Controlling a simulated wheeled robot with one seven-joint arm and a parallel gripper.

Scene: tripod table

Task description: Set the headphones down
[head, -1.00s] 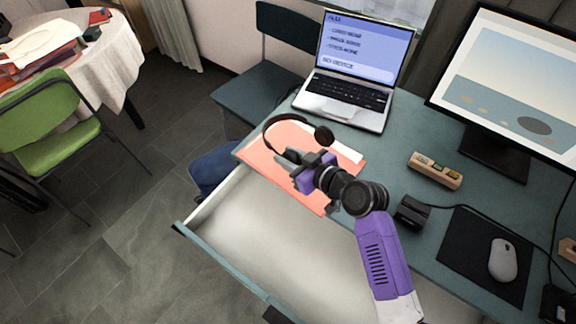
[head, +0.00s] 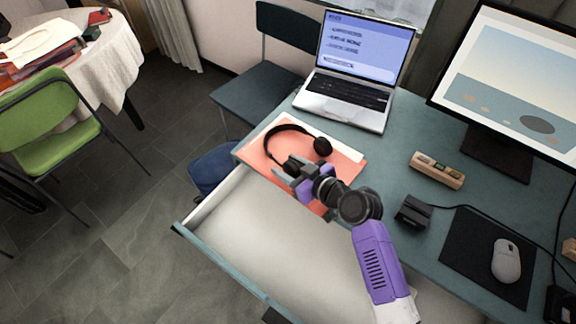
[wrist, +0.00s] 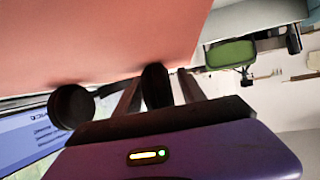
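The black headphones (head: 285,129) rest on the salmon-coloured folder (head: 262,158) at the desk's front left, beside the laptop. One ear cup (head: 322,146) lies to the right; the other is close to my gripper (head: 292,178). In the wrist view, the near ear cup (wrist: 155,86) is between my gripper's two fingers (wrist: 160,92), with small gaps on both sides, so the fingers look open around it. The other ear cup (wrist: 71,106) shows at the left. The folder (wrist: 100,40) fills the upper left of that view.
An open laptop (head: 345,95) stands behind the folder. An open, empty drawer (head: 265,235) is below the desk's front edge. A wooden block (head: 437,170), a small black device (head: 412,211), a mouse (head: 506,260) and a monitor (head: 510,80) occupy the right side.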

